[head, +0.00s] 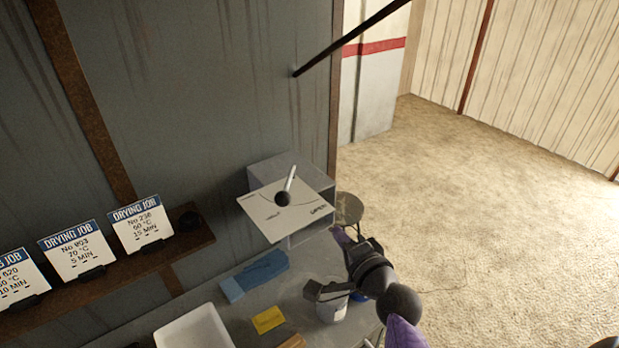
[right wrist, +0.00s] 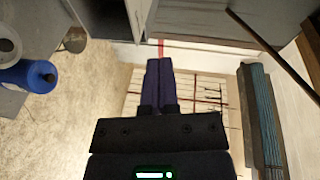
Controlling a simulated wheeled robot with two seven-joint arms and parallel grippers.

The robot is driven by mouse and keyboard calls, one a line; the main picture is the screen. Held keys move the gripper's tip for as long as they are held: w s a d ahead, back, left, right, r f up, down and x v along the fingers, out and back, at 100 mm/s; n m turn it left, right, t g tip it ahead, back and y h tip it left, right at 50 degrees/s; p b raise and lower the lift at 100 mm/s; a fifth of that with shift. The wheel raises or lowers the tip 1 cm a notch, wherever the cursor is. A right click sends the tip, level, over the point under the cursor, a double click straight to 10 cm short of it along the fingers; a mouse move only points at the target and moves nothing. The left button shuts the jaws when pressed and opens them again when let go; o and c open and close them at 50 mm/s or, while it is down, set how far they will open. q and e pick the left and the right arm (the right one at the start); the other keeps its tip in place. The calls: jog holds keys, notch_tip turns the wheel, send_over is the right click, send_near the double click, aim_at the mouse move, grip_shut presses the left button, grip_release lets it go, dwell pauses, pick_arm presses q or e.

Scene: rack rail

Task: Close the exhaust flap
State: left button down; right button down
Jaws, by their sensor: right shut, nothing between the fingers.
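A grey box (head: 292,170) on the wall side has a slanted white front plate (head: 265,222) with a dark round knob and a pale lever (head: 290,180). The lever points up and slightly right. The plate carries small print; one word near its right edge looks like "OPEN". I cannot tell the flap itself apart from this box. My right gripper (head: 340,235) is just right of the box's lower right corner, apart from the lever. In the right wrist view its purple fingers (right wrist: 158,65) are together and empty. My left gripper is not in view.
A round stool (head: 349,207) stands behind my gripper. Open floor (head: 500,220) lies to the right.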

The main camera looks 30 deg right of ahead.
pick_arm(q)
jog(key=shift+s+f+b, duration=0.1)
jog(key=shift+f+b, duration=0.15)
jog(key=shift+b, duration=0.15)
pick_arm(e)
jog(key=shift+w+a+f, duration=0.2)
jog(key=shift+w+a, duration=0.2)
jog(key=shift+w, duration=1.75)
jog(key=shift+w+a+f, duration=0.25)
jog(key=shift+w+a, duration=0.15)
jog(key=shift+w, duration=1.8)
jog(key=shift+w+a+f, duration=0.2)
jog(key=shift+w+a, duration=0.2)
jog(key=shift+w, duration=1.75)
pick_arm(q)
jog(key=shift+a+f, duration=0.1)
